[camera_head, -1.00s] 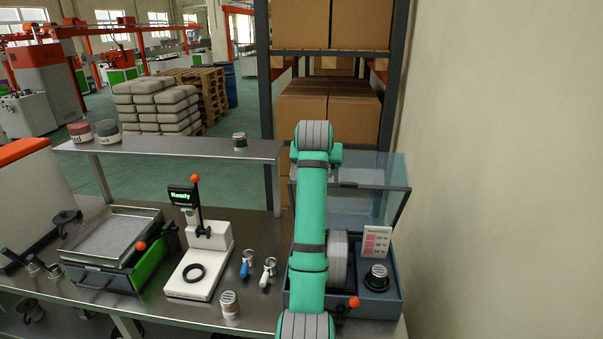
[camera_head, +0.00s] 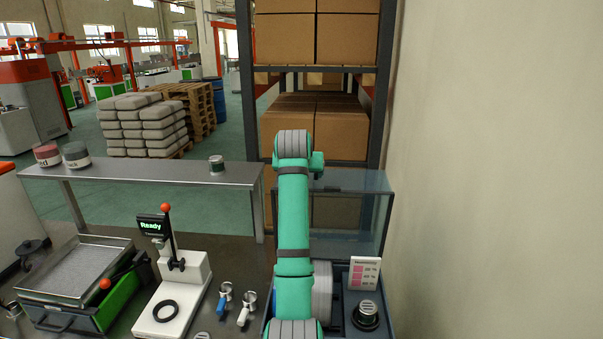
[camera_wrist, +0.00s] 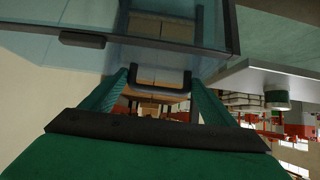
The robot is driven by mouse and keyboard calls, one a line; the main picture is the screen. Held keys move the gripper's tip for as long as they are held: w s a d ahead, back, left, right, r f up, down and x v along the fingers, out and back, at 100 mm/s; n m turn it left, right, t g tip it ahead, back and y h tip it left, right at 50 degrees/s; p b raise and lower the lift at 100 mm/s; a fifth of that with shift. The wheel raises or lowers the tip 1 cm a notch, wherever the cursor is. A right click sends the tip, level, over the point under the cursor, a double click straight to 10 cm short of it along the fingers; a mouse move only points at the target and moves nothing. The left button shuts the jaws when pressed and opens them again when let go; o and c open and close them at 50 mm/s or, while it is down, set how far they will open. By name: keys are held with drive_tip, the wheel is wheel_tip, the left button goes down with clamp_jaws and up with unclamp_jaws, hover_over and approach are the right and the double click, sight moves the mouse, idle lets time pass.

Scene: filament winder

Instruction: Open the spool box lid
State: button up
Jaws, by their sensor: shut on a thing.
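The spool box (camera_head: 385,300) is a dark blue-grey box at the lower right of the head view. Its clear, tinted lid (camera_head: 352,222) stands raised at the back of the box, and the box is open in front of it. The lid's clear panels also fill the top of the wrist view (camera_wrist: 160,52). A dark U-shaped handle (camera_wrist: 160,89) lies between the green fingers of my gripper (camera_wrist: 160,80), which are shut on it. In the head view my arm hides the gripper and handle. A grey spool (camera_head: 322,290) shows partly beside my arm.
Inside the box are a dark round knob-like part (camera_head: 367,314) and a label card (camera_head: 364,273). A metal shelf (camera_head: 140,172) stands left of the lid, and a wall (camera_head: 500,170) is on the right. A rack with cardboard boxes (camera_head: 345,130) is behind.

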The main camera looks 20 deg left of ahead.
drive_tip(key=shift+w+d+r+t, duration=0.15)
drive_tip(key=shift+d+r+t, duration=0.2)
drive_tip(key=shift+r, duration=0.25)
drive_tip(key=o, duration=1.2)
drive_tip(key=shift+d, duration=0.15)
drive_tip(key=shift+a+f, duration=0.25)
drive_tip(key=shift+a, duration=0.1)
drive_tip(key=shift+s, duration=0.2)
drive_tip(key=v, duration=1)
drive_tip(key=shift+s+r, duration=0.25)
drive_tip(key=shift+r, duration=0.05)
drive_tip(key=shift+w, duration=0.1)
